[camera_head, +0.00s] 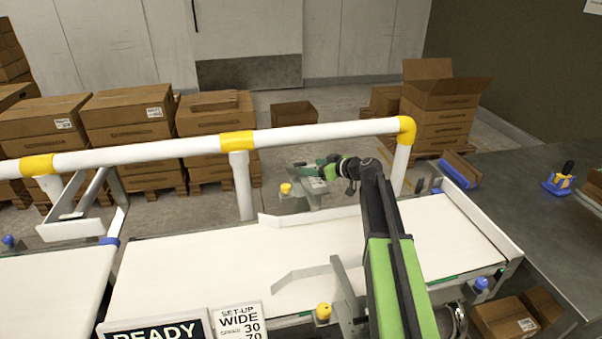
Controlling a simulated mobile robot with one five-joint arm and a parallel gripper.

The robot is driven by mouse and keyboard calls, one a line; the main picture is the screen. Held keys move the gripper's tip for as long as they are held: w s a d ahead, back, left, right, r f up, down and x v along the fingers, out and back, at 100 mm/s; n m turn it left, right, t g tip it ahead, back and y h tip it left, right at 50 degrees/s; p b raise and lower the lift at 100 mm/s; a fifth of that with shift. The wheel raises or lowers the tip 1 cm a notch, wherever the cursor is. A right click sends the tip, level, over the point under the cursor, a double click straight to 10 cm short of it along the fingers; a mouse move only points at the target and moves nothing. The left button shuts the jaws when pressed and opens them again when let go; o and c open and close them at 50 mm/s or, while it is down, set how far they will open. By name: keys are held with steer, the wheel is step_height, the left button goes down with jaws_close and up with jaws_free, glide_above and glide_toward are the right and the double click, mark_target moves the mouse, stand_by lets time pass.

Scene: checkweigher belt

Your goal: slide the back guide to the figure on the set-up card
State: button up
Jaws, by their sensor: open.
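The back guide (310,217) is a white rail along the far side of the white belt (230,262), angled at its left end. Behind it a grey bracket (293,204) carries a yellow knob (286,188). My gripper (308,171) is open, reaching left beyond the belt's far edge, close to the knob and bracket in the picture. I cannot tell whether it touches them. No scale reading for the guide is legible.
A white pipe rail with yellow joints (236,141) runs behind the belt, near my arm. The front guide (300,271) has its own yellow knob (323,311). A READY display (155,331) stands in front. Cardboard boxes (130,117) stand behind; a dark table (530,222) is at right.

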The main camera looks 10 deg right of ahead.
mark_target(301, 166)
steer(key=b+x, duration=0.1)
steer(key=x, duration=0.4)
steer(key=shift+w+a+f+b, duration=0.15)
steer(key=shift+w+f+b, duration=0.1)
steer(key=shift+f+b, duration=0.1)
steer(key=shift+w+a+f, duration=0.1)
steer(key=shift+w+a, duration=0.35)
steer(key=shift+a, duration=0.05)
steer(key=shift+d, duration=0.1)
jaws_close()
